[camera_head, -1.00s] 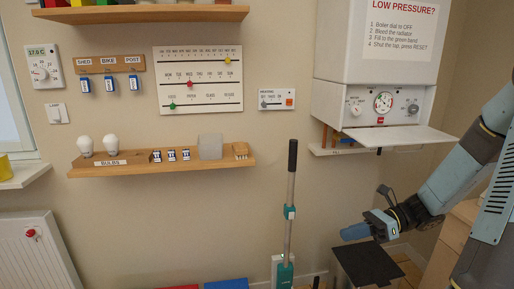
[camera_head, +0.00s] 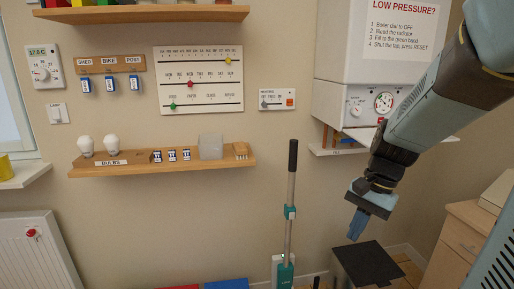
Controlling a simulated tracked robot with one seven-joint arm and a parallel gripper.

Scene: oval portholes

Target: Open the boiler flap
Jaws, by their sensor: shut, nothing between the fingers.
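The white boiler (camera_head: 338,42) hangs on the wall at the upper right. Its lower front shows a control panel with a dial (camera_head: 355,108) and a round gauge (camera_head: 383,102). The boiler flap (camera_head: 358,134) lies folded down, about level, below the panel. My arm hides most of it and the right part of the panel. My gripper (camera_head: 357,225) is shut and empty, pointing down. In the picture it is below the boiler, apart from the flap and above a dark-topped bin.
The dark-topped bin (camera_head: 366,262) stands below my gripper. A tall pole with a black grip (camera_head: 292,158) stands to its left. A small shelf (camera_head: 326,150) is under the boiler. A wooden cabinet (camera_head: 458,242) is at the right. The wall between pole and boiler is clear.

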